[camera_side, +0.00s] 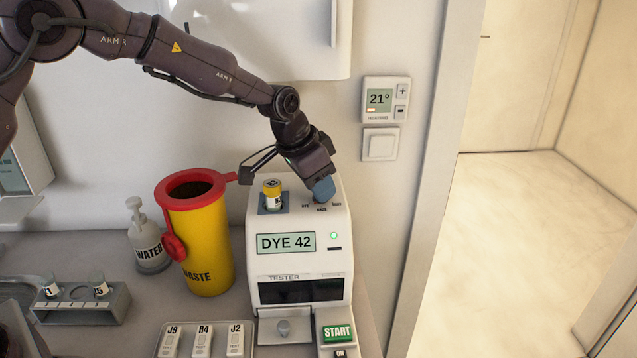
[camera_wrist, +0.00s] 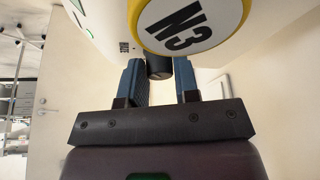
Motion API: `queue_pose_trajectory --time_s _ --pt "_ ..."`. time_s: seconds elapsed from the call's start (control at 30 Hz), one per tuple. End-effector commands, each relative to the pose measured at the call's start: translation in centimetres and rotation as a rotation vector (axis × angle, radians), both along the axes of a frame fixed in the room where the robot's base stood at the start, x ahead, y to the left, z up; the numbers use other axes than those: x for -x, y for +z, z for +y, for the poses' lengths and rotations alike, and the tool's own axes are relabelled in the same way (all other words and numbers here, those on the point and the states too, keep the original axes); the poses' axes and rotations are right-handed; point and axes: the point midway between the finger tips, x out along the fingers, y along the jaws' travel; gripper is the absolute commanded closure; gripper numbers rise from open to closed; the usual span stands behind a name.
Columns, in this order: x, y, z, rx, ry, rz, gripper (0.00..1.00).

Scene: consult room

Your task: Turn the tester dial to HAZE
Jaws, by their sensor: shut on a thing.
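The white tester (camera_side: 335,262) stands on the counter, and its display (camera_side: 286,242) reads "DYE 42". My gripper (camera_side: 324,188) reaches down onto the tester's sloped top at the right, where small labels read DYE, HAZE and a third too small to be sure of. In the wrist view, the dark dial (camera_wrist: 159,68) sits between my two blue fingers, and my gripper (camera_wrist: 162,76) is shut on it. In the side view the fingers hide the dial, so its pointer cannot be read.
A yellow waste bin (camera_side: 208,245) with a red rim and a water bottle (camera_side: 148,240) stand left of the tester. A vial rack (camera_side: 80,308) is at far left. A tray of labelled cartridges (camera_side: 203,340) and the START button (camera_side: 338,333) are in front. A thermostat (camera_side: 385,99) is on the wall.

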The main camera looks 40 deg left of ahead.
Motion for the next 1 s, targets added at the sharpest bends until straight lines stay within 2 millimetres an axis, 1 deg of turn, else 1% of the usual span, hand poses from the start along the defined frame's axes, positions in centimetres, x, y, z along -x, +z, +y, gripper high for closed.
queue_pose_trajectory --time_s 0.2,0.5,0.7,1.0 --pt "0.07 0.06 -0.15 -0.004 0.202 -0.001 0.95" --pt "0.04 0.09 -0.18 -0.003 0.452 0.000 0.95" --pt "0.03 0.07 -0.16 -0.003 0.568 0.000 0.95" --pt "0.05 0.07 -0.17 -0.001 0.653 0.002 0.95"
